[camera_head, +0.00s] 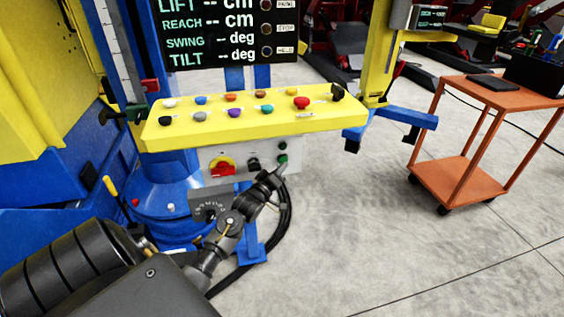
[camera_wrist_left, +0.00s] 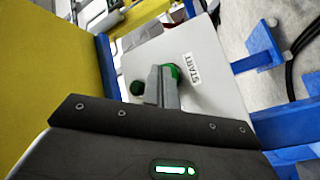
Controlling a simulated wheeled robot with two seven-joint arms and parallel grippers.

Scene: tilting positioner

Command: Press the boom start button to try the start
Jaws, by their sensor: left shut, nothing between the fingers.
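The boom start button is a green round button (camera_wrist_left: 175,71) beside a START label (camera_wrist_left: 195,69) on a pale grey panel in the left wrist view. My left gripper (camera_wrist_left: 165,74) is shut and empty, its fingertips in front of that button and hiding part of it. I cannot tell whether they touch it. In the head view the grey control box (camera_head: 237,151) hangs under the yellow console, and my left gripper (camera_head: 281,169) reaches its lower right, just below a green button (camera_head: 283,158). My right gripper is out of view.
The box also carries a red-and-yellow switch (camera_head: 222,166) and a black knob (camera_head: 253,163). The yellow console (camera_head: 250,123) with several coloured knobs overhangs it. An orange cart (camera_head: 450,180) stands right, with open floor between.

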